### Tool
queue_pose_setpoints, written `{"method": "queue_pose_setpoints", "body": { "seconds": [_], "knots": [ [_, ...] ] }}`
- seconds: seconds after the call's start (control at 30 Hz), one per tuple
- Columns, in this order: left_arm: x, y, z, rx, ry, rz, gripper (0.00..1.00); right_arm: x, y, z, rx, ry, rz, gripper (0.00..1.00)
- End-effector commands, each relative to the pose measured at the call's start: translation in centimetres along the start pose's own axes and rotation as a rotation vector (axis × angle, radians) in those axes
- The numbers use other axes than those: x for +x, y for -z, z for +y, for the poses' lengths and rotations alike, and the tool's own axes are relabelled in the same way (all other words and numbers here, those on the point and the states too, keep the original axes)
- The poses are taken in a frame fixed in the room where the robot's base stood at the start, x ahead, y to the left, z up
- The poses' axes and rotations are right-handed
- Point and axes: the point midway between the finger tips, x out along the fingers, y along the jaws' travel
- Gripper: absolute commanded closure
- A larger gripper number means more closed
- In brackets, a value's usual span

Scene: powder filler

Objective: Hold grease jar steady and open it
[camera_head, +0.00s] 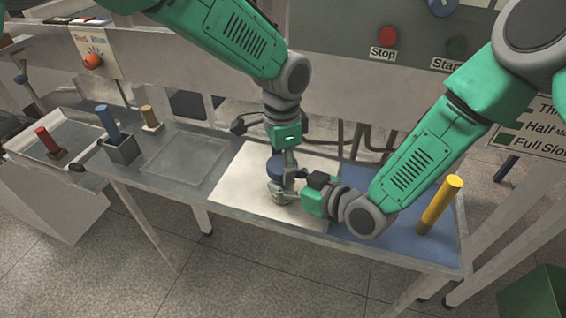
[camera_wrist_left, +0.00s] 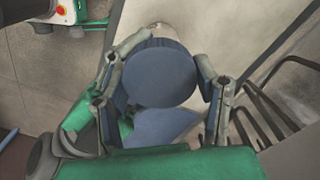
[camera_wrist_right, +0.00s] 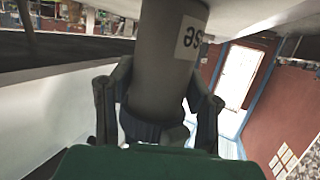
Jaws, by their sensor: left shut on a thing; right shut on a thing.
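The grease jar (camera_head: 281,192) stands on the white mat (camera_head: 240,186) in the middle of the bench, mostly covered by my grippers. Its blue lid (camera_head: 274,167) shows as a round disc in the left wrist view (camera_wrist_left: 160,74). My left gripper (camera_head: 283,166) comes down from above, with its fingers shut on either side of the lid. My right gripper (camera_head: 290,194) reaches in from the right, low on the jar, and is shut on it. The right wrist view shows the jar's grey body (camera_wrist_right: 168,60) between the fingers, with part of an upside-down label.
A yellow cylinder (camera_head: 441,205) stands on the blue mat (camera_head: 385,242) at the right. At the left are a clear tray (camera_head: 187,160), a holder with a blue-handled tool (camera_head: 122,150) and a bin with a red-handled tool (camera_head: 50,145). Stop and Start buttons are on the panel behind.

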Motion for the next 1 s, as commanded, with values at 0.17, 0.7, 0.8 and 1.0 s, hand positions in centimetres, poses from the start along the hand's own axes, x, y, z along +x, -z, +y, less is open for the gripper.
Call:
{"method": "queue_pose_setpoints", "body": {
  "seconds": [0.17, 0.7, 0.8, 1.0],
  "knots": [
    [-0.05, -0.01, -0.11, -0.388, 0.006, -0.002, 0.79, -0.02, -0.11, -0.1, 0.001, 0.002, -0.003, 1.0],
    [-0.25, -0.07, 0.15, -0.531, 0.005, 0.004, 0.79, -0.01, -0.11, -0.08, 0.001, 0.002, -0.003, 1.0],
    [-0.25, -0.07, 0.15, -0.531, 0.005, 0.004, 0.79, 0.0, -0.11, -0.08, 0.001, 0.002, -0.003, 1.0],
    [-0.31, -0.07, 0.14, -0.53, 0.005, 0.004, 0.79, 0.01, -0.1, -0.06, 0.001, 0.001, -0.002, 1.0]
  ]
}}
